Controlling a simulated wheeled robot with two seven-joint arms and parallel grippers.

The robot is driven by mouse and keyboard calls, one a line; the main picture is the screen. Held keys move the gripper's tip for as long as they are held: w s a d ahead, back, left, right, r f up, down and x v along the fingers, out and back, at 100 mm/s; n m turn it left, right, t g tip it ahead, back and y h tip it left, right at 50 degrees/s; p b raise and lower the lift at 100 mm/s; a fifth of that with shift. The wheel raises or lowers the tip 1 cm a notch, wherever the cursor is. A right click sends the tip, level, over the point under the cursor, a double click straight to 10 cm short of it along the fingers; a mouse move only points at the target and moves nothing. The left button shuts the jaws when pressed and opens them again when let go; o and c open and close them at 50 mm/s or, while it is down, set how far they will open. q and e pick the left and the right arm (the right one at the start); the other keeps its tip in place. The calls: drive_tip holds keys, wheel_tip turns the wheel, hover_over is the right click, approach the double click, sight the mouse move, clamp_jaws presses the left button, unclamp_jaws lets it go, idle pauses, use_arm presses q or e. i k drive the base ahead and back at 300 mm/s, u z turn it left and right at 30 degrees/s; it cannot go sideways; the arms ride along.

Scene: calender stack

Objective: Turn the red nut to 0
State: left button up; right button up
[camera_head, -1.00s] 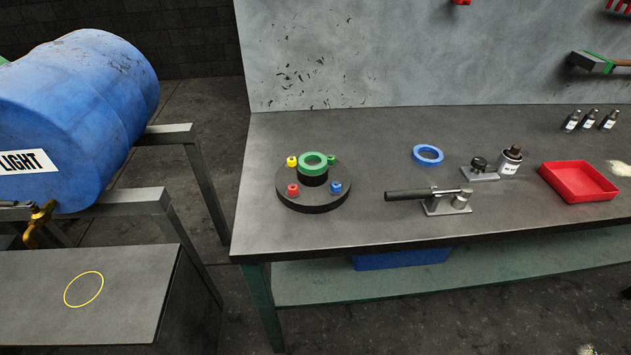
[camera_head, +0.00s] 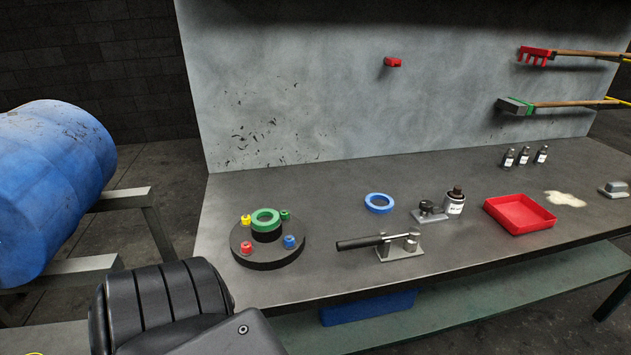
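The red nut (camera_head: 246,247) sits at the front left of a dark round base (camera_head: 268,262) on the workbench. Yellow (camera_head: 245,220), green (camera_head: 285,215) and blue (camera_head: 290,241) nuts sit around the same base. A green ring (camera_head: 265,218) tops the black hub in its middle. Any markings by the red nut are too small to read. A black arm link of mine shows at the bottom left, in front of the bench and apart from the base. Neither gripper is in view.
On the bench (camera_head: 330,190) are a blue ring (camera_head: 379,203), a clamp with a black handle (camera_head: 380,244), a bottle (camera_head: 454,200) and a red tray (camera_head: 519,213). A blue barrel (camera_head: 50,185) lies on a stand at left. Tools hang on the back panel.

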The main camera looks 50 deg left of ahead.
sight(246, 250)
drive_tip(key=z, duration=0.1)
drive_tip(key=k, duration=1.1)
drive_tip(key=u, duration=1.35)
drive_tip(key=i, duration=0.5)
drive_tip(key=z, duration=0.1)
